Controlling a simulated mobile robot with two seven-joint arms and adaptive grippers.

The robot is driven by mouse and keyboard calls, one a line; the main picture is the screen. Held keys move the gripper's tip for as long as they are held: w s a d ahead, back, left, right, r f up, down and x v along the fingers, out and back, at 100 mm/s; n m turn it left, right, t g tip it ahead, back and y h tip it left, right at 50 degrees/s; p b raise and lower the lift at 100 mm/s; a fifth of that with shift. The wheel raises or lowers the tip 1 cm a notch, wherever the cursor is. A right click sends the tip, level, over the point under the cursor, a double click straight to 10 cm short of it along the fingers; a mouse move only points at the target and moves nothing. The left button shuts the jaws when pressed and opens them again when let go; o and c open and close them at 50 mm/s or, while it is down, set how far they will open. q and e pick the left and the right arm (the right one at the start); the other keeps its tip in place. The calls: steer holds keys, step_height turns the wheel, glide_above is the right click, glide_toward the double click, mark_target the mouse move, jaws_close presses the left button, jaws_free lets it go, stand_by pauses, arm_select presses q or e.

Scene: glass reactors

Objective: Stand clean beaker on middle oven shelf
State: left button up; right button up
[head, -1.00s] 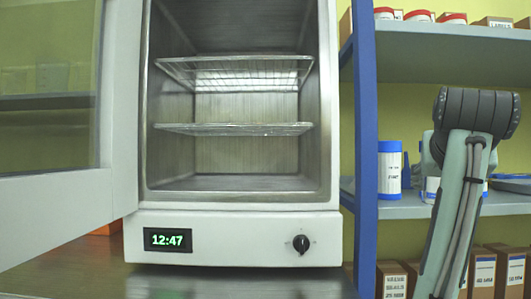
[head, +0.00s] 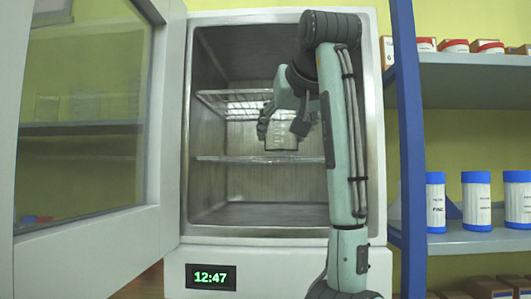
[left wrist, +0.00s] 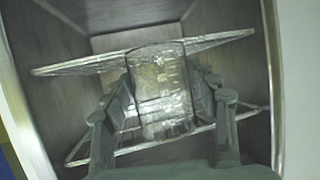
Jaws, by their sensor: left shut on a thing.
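A clear glass beaker (head: 282,140) is inside the open oven (head: 284,232), looking upright in the head view. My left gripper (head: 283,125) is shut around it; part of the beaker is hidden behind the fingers. In the left wrist view the beaker (left wrist: 160,90) sits between the two fingers (left wrist: 165,110). The middle wire shelf (head: 225,158) is just below the beaker's base; I cannot tell whether they touch. The upper wire shelf (head: 228,98) is higher up, partly behind the gripper. My right gripper is not in view.
The glass oven door (head: 85,130) stands open at the left. The oven walls are close on both sides of my arm. A blue-framed rack (head: 408,130) at the right holds blue-lidded white jars (head: 476,202) and boxes. The visible shelf space beside the beaker is clear.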

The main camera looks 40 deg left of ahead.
arm_select(q)
steer(key=w+a+p, duration=0.1)
steer(key=w+a, duration=0.3)
steer(key=w+a+p, duration=0.1)
steer(key=w+a, duration=0.3)
steer(key=shift+w+a, duration=0.15)
steer(key=shift+a, duration=0.15)
steer(key=shift+w+a+p, duration=0.3)
steer(key=shift+w+a, duration=0.1)
steer(key=shift+a, duration=0.05)
steer(key=w+a+p, duration=0.1)
steer(key=w+a, duration=0.2)
steer(key=shift+s+f, duration=0.1)
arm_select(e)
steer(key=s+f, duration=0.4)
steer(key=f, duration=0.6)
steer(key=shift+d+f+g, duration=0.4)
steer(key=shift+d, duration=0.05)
arm_select(q)
steer(key=shift+f, duration=0.1)
steer(key=o, duration=1.2)
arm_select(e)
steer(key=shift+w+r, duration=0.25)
